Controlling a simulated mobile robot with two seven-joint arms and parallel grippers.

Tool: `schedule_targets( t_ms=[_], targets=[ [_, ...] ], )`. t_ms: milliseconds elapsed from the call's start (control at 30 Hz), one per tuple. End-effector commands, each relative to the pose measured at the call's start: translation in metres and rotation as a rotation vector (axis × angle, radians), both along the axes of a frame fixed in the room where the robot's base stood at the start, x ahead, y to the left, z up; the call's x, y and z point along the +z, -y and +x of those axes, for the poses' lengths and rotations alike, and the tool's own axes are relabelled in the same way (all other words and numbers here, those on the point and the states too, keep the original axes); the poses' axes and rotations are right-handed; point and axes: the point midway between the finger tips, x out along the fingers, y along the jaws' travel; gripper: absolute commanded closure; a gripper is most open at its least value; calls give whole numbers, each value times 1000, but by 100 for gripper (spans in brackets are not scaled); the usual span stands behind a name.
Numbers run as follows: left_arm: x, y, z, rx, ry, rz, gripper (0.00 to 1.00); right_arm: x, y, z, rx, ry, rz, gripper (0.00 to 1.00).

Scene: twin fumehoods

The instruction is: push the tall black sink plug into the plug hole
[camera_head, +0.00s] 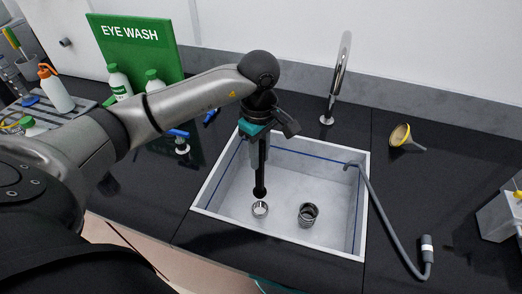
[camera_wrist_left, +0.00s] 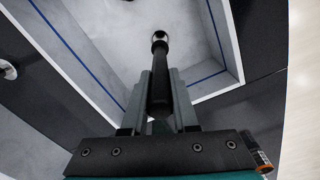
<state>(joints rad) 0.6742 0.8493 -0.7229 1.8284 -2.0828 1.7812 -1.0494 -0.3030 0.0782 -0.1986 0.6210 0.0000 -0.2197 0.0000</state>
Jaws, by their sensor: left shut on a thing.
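My left gripper (camera_head: 261,150) points down over the grey sink (camera_head: 225,190). It is shut on the tall black sink plug (camera_head: 261,180), which hangs nearly upright with its rounded end low. In the left wrist view the plug (camera_wrist_left: 160,85) lies between the two fingers (camera_wrist_left: 160,98). A bright metal ring, seemingly the plug hole (camera_head: 260,210), is just below the plug's end in the head view. In the left wrist view the ring (camera_wrist_left: 159,34) shows around the plug's far end. I cannot tell whether they touch. My right gripper is not in view.
A metal cup-like ring (camera_head: 308,214) stands on the sink floor to the right. A tap (camera_head: 338,80) rises behind the sink. A grey hose (camera_head: 385,215) crosses the right rim. A yellow funnel (camera_head: 401,135) lies at right; bottles (camera_head: 55,90) stand at left.

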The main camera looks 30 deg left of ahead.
Motion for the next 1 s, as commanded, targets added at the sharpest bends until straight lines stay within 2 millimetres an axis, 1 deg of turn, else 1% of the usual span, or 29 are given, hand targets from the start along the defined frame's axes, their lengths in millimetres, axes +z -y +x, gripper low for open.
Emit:
schedule_targets(
  t_ms=[133,333,567,900,1000],
  targets=[
    [1,0,0,0,1,0,100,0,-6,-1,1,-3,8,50],
    [0,0,1,-1,2,2,100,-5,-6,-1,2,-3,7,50],
    [-18,0,0,0,0,0,100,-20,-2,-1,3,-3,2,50],
    [-51,0,0,0,0,0,100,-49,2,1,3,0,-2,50],
    [-56,0,0,1,0,0,100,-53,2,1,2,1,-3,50]
  ],
)
